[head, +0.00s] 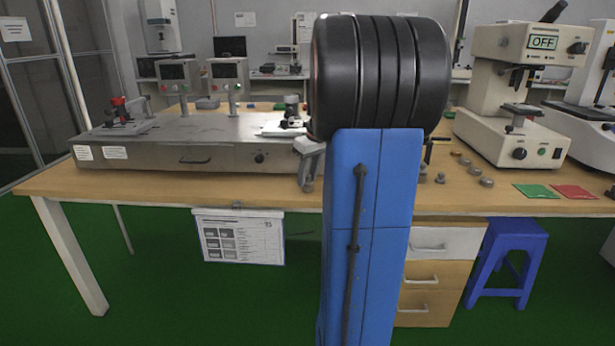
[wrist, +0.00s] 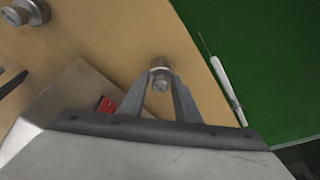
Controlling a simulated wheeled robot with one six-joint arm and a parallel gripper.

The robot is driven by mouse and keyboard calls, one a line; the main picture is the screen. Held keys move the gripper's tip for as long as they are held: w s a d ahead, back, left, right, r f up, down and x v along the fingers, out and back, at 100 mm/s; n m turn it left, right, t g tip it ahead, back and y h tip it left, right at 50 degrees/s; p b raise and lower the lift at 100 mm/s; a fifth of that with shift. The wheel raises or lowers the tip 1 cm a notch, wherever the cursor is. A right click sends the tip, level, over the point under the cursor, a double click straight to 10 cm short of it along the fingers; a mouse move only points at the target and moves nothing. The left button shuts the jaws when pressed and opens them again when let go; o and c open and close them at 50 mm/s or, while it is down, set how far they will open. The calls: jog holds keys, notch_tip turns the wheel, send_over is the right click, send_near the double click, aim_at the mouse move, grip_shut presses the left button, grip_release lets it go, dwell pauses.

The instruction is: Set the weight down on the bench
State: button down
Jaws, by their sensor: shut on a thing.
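The weight (wrist: 160,80) is a small grey metal cylinder with a knob. My gripper (wrist: 161,84) is shut on it, with one finger on each side. The wrist view looks down on it over the wooden bench (wrist: 100,35), close to the bench's edge. In the head view my gripper (head: 308,184) hangs at the front part of the bench (head: 150,190), just left of my blue arm. I cannot tell whether the weight touches the wood. My arm hides the bench behind it.
Several loose grey weights (head: 487,182) lie to the right, beside green (head: 536,191) and red (head: 573,191) cards. A long metal test unit (head: 220,158) stands at left. A beige microscope-like machine (head: 510,135) stands at right. Bare wood runs along the front left edge.

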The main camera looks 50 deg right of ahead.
jog(key=c, duration=1.3)
grip_release()
jog(key=shift+f, duration=0.1)
jog(key=shift+c, duration=0.2)
jog(key=v, duration=1.2)
jog(key=s+a+f, duration=0.2)
jog(key=s+a, duration=0.1)
jog(key=a, duration=0.9)
jog(key=s+a+f, duration=0.2)
jog(key=a, duration=0.9)
jog(key=s+a+f+t, duration=0.1)
jog(key=s+a+f, duration=1)
jog(key=s+a, duration=0.2)
jog(key=shift+f+n+t, duration=0.3)
jog(key=shift+f+n, duration=0.05)
jog(key=shift+n, duration=0.05)
